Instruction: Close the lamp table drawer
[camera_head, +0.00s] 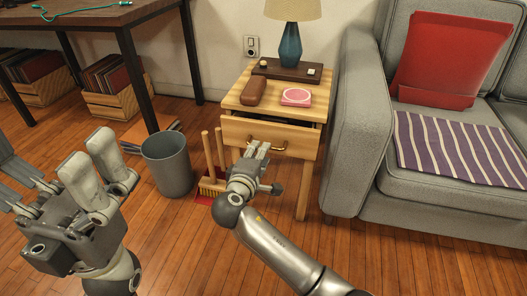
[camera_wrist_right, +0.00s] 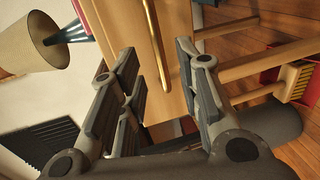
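The lamp table (camera_head: 233,100) is light wood and stands between the bin and the sofa. Its drawer (camera_head: 236,134) is partly open, with a dark gap behind the top of its front. The drawer has a brass handle (camera_head: 281,148). My right gripper (camera_head: 258,148) is at the drawer front, over the left part of the handle. In the right wrist view its fingers (camera_wrist_right: 155,62) are spread, with the handle (camera_wrist_right: 156,40) in line with the gap between them. I cannot tell whether they touch the front. My left gripper (camera_head: 48,160) is open and empty at the lower left.
A blue lamp (camera_head: 290,45), a brown case (camera_head: 253,90) and a pink box (camera_head: 296,97) are on the tabletop. A grey sofa (camera_head: 347,120) stands close on the right. A grey bin (camera_head: 168,163) and a brush (camera_head: 211,184) are on the left. Floor in front is clear.

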